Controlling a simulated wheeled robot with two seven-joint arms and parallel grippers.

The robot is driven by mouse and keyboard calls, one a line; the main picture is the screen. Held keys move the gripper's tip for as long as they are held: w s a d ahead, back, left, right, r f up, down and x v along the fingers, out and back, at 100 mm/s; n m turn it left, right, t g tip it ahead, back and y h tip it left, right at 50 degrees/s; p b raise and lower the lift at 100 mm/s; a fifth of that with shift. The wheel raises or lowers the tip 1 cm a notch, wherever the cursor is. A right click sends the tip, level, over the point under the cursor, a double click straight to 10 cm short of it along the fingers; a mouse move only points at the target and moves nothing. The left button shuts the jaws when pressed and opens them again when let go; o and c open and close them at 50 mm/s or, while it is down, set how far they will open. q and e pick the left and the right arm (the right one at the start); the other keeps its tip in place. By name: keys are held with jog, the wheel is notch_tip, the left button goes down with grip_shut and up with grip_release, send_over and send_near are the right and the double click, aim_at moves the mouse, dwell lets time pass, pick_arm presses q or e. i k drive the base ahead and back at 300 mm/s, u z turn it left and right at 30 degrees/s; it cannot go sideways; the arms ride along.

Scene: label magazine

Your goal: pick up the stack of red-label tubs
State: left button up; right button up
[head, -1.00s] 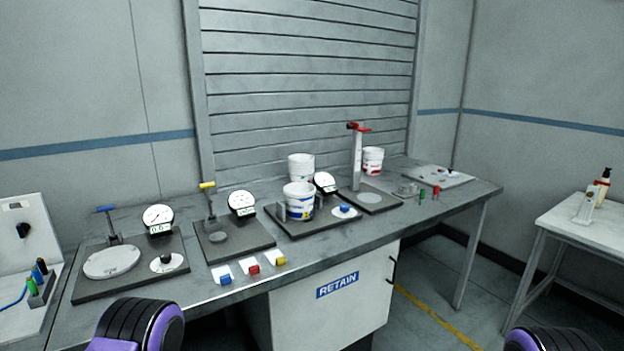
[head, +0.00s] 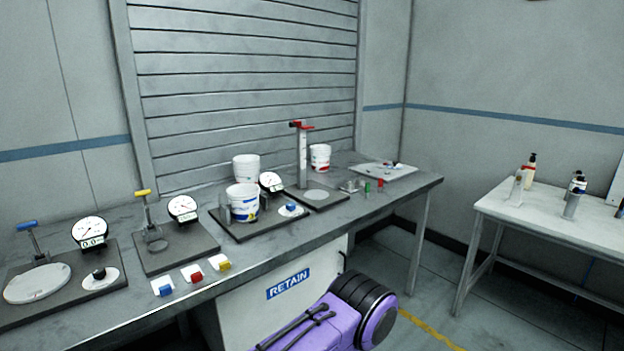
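A white tub with a red label (head: 320,158) stands upright towards the back right of the grey bench (head: 368,206), just behind and right of a post with a red handle (head: 302,157). It is small in the head view, and I cannot tell how many tubs are stacked there. A white tub with a blue and yellow label (head: 243,204) stands nearer, on a dark plate. Another white tub (head: 246,167) stands behind it, its label not readable. Neither of my grippers is in view; only a purple and black part of my arm shows at the bottom.
Dark plates with dials (head: 90,233) and levers line the bench. Blue, red and yellow buttons (head: 196,277) sit along its front edge, above a RETAIN cabinet (head: 290,283). A tray (head: 383,171) lies at the bench's right end. A white table (head: 530,212) with bottles stands right, across open floor.

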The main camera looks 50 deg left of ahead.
aim_at(247, 168)
jog(key=z, duration=0.05)
jog(key=i, duration=1.35)
jog(key=u, duration=1.15)
